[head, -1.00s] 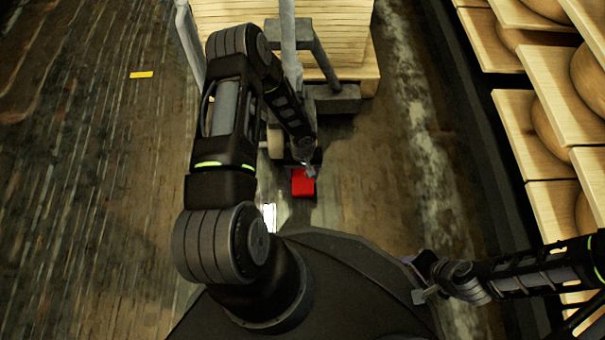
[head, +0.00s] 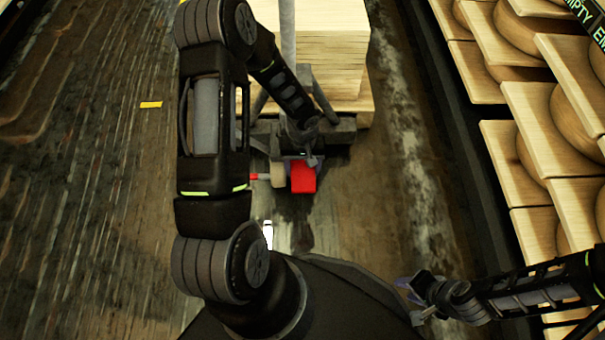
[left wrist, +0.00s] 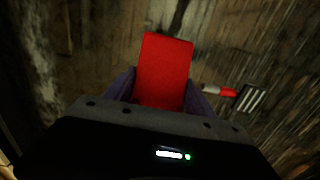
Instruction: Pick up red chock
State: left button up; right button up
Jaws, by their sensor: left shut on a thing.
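The red chock (head: 303,177) is a bright red block in front of the trolley in the head view. It also fills the middle of the left wrist view (left wrist: 164,72), between the two purple fingers. My left gripper (head: 306,160) is shut on the chock from above. Whether the chock touches the floor I cannot tell. My right gripper (head: 413,292) is at the lower right, apart from the chock; its fingers are too small to judge.
A grey trolley (head: 340,131) with a stack of pale boards (head: 318,50) stands just beyond the chock. Shelves with cheese wheels (head: 530,150) line the right side. A yellow strip (head: 151,104) lies on the floor at left, where the floor is open.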

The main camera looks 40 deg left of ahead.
aim_at(303, 166)
pick_arm(q)
jog(key=shift+r+p, duration=0.4)
jog(key=shift+r, duration=1.5)
